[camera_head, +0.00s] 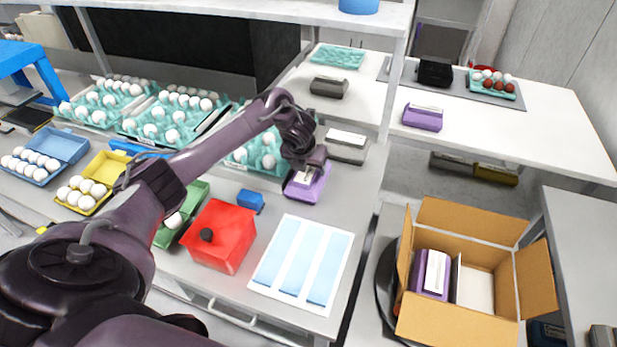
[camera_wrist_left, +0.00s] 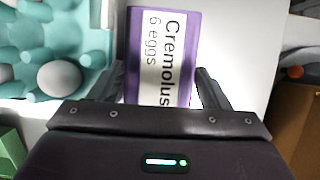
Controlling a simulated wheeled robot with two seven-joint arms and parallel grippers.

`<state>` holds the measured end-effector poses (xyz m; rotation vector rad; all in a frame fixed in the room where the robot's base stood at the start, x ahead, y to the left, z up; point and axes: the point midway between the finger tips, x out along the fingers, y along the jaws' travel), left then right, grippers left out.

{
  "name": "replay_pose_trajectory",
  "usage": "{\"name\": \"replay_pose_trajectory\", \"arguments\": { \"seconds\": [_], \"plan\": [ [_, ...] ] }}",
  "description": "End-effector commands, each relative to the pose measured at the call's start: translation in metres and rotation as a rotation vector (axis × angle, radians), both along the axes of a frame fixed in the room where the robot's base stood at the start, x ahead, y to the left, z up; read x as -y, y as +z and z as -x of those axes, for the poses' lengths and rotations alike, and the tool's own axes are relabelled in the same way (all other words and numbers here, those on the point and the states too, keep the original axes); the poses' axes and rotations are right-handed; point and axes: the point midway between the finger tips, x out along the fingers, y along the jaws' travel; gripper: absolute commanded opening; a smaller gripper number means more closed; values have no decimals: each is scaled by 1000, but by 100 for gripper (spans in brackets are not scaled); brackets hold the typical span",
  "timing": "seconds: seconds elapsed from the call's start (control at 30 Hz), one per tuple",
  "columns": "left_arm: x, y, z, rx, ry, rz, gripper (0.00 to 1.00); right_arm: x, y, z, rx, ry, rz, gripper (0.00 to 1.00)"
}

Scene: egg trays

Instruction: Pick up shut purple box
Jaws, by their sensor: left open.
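A shut purple box (camera_head: 304,190) sits on the table near its right edge, beside a teal egg tray. My left gripper (camera_head: 310,166) is right above it and partly covers it. The open fingers of my left gripper (camera_wrist_left: 157,84) stand on either side of the box's near end, with small gaps visible. A second shut purple box (camera_head: 422,118) is on the right-hand table. A third purple box (camera_head: 430,275) stands inside the open cardboard box. My right gripper is not in view.
The teal tray (camera_wrist_left: 95,42) with a white egg lies close to the left finger. A grey carton (camera_head: 345,147) is behind the purple box. A red box (camera_head: 219,236) and a blue-striped white sheet (camera_head: 302,262) lie in front. The cardboard carton (camera_head: 471,220) stands lower right.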

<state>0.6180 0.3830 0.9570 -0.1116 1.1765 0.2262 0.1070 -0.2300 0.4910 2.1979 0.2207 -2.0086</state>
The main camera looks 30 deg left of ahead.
Motion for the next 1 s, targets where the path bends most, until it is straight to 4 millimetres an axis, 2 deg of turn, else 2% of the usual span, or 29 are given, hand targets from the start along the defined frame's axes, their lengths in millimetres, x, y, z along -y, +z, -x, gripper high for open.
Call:
{"name": "replay_pose_trajectory", "arguments": {
  "seconds": [0.93,1.0],
  "plan": [
    [0,-5,0,0,0,1,70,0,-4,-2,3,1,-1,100],
    [0,-5,0,0,0,0,61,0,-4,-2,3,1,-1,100]
  ]
}}
